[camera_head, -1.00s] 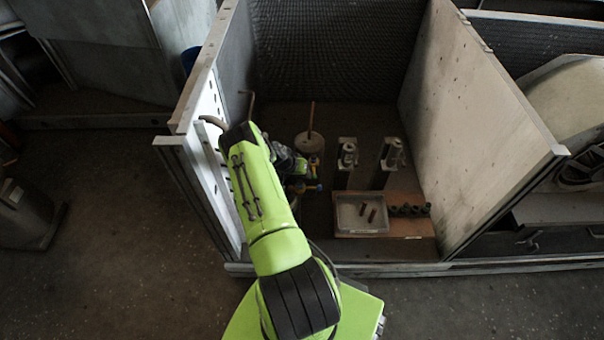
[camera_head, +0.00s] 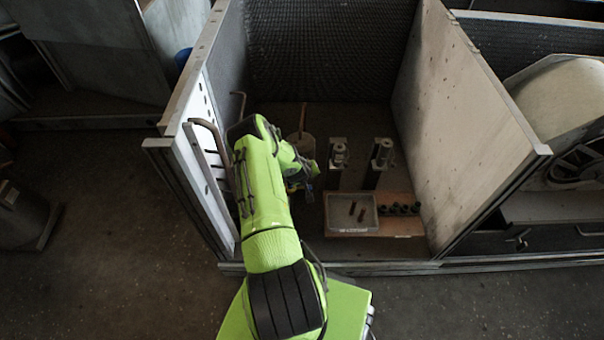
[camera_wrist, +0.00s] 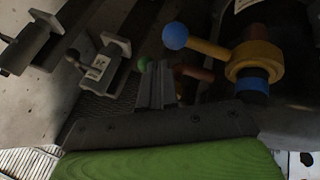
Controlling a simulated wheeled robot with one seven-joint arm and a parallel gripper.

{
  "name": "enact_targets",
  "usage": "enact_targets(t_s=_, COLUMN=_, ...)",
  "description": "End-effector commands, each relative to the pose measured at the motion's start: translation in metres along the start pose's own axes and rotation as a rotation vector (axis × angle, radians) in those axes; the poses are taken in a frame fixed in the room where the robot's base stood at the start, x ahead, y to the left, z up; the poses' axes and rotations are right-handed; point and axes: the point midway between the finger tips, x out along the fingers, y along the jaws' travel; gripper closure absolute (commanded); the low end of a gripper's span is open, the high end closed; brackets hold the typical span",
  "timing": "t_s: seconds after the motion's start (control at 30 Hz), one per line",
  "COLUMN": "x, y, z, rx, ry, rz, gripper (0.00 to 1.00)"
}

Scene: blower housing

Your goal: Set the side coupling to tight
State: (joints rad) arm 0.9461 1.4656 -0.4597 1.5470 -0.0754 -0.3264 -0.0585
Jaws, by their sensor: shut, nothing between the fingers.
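In the wrist view a coupling shows as a yellow collar (camera_wrist: 256,62) on a dark pipe, with a blue band below it. A yellow lever with a blue ball (camera_wrist: 175,36) sticks out from it to the left. Behind and below that lever is a red-brown lever (camera_wrist: 193,72) with a green ball (camera_wrist: 145,63), partly hidden by my fingers. My gripper (camera_wrist: 155,72) is shut and empty. Its fingers appear to the left of the yellow collar, below the blue ball; I cannot tell whether they touch either lever. In the head view my arm hides most of the couplings.
Two upright posts with metal fittings (camera_head: 338,155) (camera_head: 381,155) stand inside the bay. In front of them is a grey tray (camera_head: 335,220) with small pegs, beside several dark cups (camera_head: 402,208). A left panel (camera_head: 205,150) with bent pipes and a right wall (camera_head: 465,130) enclose the bay.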

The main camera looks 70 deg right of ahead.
Motion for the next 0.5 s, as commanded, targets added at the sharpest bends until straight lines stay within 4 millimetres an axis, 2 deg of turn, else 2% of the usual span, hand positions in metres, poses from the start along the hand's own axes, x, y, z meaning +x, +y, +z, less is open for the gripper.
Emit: enact_targets(t_s=0.5, x=0.019, y=0.036, z=0.003, rx=-0.402, ry=0.193, rz=-0.188, gripper=1.0)
